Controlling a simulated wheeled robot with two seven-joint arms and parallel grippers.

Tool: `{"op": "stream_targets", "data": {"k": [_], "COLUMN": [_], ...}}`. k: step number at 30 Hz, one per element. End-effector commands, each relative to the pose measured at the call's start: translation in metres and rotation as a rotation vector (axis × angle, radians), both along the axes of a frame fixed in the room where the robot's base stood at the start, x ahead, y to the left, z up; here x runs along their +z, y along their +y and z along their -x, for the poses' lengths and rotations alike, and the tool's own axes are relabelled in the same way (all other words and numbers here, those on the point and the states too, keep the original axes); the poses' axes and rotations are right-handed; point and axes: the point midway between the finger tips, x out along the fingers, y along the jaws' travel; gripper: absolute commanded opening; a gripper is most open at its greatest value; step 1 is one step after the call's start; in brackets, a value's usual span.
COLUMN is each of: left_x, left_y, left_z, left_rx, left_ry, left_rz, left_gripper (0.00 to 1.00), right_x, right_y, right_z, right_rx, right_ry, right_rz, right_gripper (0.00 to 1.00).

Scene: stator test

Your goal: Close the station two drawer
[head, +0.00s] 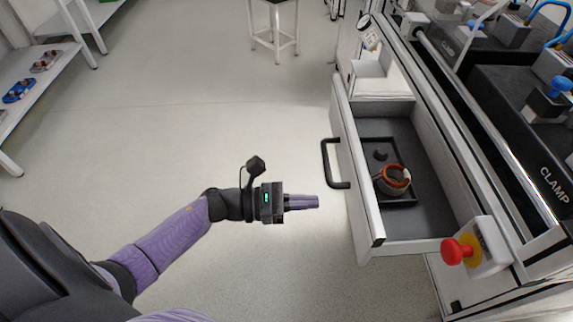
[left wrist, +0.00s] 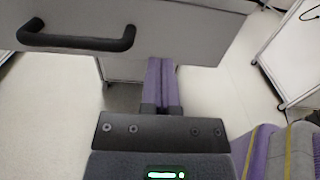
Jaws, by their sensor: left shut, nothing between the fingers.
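The station two drawer (head: 354,176) is pulled open at the right of the head view. Its white front carries a black handle (head: 327,165). Inside lies a dark tray (head: 400,200) holding a stator with an orange-copper ring (head: 395,178). My left gripper (head: 316,201) is shut and empty, just left of the drawer front and near the handle's lower end. In the left wrist view the shut fingers (left wrist: 161,62) point at the lower part of the drawer front (left wrist: 190,28), with the handle (left wrist: 80,40) to their left. I cannot tell whether the fingertips touch the front. My right gripper is out of view.
A red emergency button (head: 459,251) sits on the bench edge beside the drawer. Black clamp units (head: 520,130) stand on the bench at right. A shelf (head: 40,75) is at far left and a stool (head: 275,30) at the back. The floor between is clear.

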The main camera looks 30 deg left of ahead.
Motion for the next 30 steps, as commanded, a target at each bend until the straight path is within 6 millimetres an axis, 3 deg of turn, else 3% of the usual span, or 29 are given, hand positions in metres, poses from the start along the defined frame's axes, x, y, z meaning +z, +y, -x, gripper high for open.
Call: {"op": "stream_targets", "data": {"k": [3, 9, 25, 30], "left_x": [0.0, -0.001, -0.001, -0.002], "left_y": [-0.021, -0.044, -0.052, -0.065], "left_z": [-0.014, -0.03, -0.035, -0.044], "left_rx": [-0.002, 0.0, 0.0, -0.001], "left_ry": [-0.003, 0.0, 0.0, -0.001], "left_rz": [0.002, 0.001, 0.001, 0.001], "left_gripper": [0.0, 0.0, 0.0, 0.0], "right_x": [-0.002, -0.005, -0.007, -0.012], "right_y": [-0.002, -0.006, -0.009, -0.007], "right_z": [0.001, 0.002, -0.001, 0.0], "right_rx": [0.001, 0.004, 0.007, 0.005], "right_ry": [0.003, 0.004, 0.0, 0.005], "right_rz": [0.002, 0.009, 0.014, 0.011], "right_gripper": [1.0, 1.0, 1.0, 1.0]}}
